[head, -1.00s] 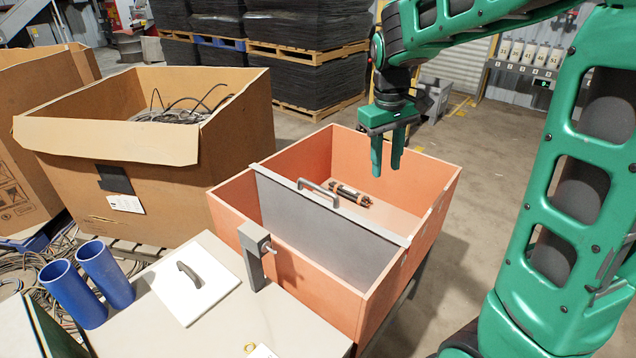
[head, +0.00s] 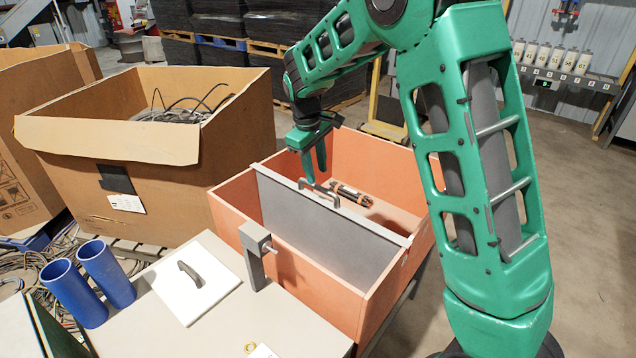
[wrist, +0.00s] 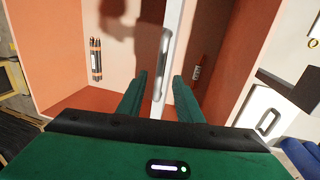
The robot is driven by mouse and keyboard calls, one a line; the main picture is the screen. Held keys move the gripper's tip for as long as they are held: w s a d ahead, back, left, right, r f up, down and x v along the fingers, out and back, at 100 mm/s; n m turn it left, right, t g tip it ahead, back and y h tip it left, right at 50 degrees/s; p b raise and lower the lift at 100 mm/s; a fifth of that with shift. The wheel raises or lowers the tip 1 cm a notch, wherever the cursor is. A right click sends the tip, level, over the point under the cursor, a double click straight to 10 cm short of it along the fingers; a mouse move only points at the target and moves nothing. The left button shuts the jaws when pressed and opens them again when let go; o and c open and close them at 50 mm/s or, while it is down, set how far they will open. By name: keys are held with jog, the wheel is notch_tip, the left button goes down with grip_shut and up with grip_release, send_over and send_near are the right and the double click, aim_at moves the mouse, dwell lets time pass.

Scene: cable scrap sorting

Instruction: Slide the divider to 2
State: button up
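The grey divider (head: 325,228) stands upright across the orange box (head: 300,272), with a bar handle (head: 318,190) on its top edge. My gripper (head: 314,176) is over the divider, fingertips close to the handle. In the wrist view the fingers (wrist: 160,80) are apart, one on each side of the divider (wrist: 172,35) and its handle (wrist: 163,62). Whether they touch the handle I cannot tell. A small marked label (wrist: 196,72) shows on the right side of the divider in the wrist view; its marking is too small to read.
A bundle of dark rods (head: 350,194) lies in the larger compartment behind the divider. A grey post (head: 256,262) stands at the box's near wall. The table (head: 250,310) holds a white board (head: 205,290) and blue cups (head: 106,272). A cardboard box (head: 90,195) stands at left.

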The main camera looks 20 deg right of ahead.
aim_at(319, 186)
jog(key=shift+w+d+f, duration=0.1)
jog(key=shift+d+f, duration=0.05)
jog(key=shift+f, duration=0.7)
jog(key=shift+w+d+f, duration=0.1)
jog(key=shift+d+f, duration=0.05)
jog(key=shift+f, duration=0.75)
jog(key=shift+w+d+f, duration=0.1)
jog(key=shift+d+f, duration=0.05)
jog(key=shift+f, duration=0.7)
jog(key=shift+c, duration=0.5)
